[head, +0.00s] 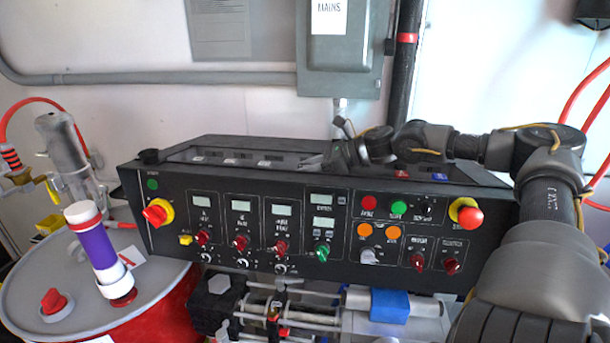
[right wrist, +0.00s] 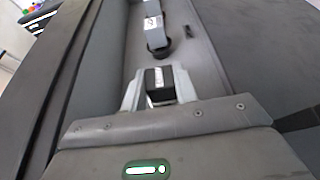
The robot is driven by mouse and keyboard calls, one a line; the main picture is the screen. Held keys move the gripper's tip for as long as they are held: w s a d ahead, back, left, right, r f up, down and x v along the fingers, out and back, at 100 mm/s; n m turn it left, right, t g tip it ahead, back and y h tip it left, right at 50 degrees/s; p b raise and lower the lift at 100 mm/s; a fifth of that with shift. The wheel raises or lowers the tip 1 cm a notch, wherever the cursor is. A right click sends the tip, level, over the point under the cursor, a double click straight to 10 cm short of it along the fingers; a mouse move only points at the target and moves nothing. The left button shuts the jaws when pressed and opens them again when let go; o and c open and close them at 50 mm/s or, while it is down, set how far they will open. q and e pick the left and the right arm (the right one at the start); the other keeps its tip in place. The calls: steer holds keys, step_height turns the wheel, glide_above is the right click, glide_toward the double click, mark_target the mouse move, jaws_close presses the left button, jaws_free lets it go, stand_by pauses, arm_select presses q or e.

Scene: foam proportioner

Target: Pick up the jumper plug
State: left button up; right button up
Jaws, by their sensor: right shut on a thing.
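The jumper plug (right wrist: 160,77) is a small dark block with a pale mark, between the two light grey fingers of my right gripper (right wrist: 158,92) in the right wrist view. The fingers are shut on it. It is over or in the grey recessed top of the console; I cannot tell whether it is clear of the surface. In the head view my right gripper (head: 328,160) is over the top of the black console (head: 160,210), and the plug cannot be made out there. My left gripper is not in view.
Ahead of the fingers in the right wrist view is a pale labelled part (right wrist: 153,28) with a dark end. The console's raised rim (right wrist: 85,70) runs along the left. A drum (head: 150,285) with a purple cylinder (head: 95,245) stands at left. A grey electrical box (head: 342,60) hangs behind.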

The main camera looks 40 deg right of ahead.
steer(key=shift+r, duration=0.1)
steer(key=shift+r, duration=0.2)
step_height(320, 180, up, 2)
steer(key=shift+w+r+b, duration=0.1)
steer(key=shift+b, duration=0.45)
steer(key=s+a+r+b, duration=0.2)
steer(key=a+r, duration=0.1)
steer(key=s+a+r+b, duration=0.2)
steer(key=s+a+r, duration=0.1)
steer(key=s+a+r+b, duration=0.3)
steer(key=a, duration=0.1)
steer(key=shift+s+r, duration=0.1)
steer(key=shift+r, duration=0.15)
steer(key=shift+s+a+r, duration=0.3)
steer(key=shift+s+a, duration=0.05)
steer(key=shift+a, duration=0.15)
step_height(320, 180, up, 5)
steer(key=p, duration=0.3)
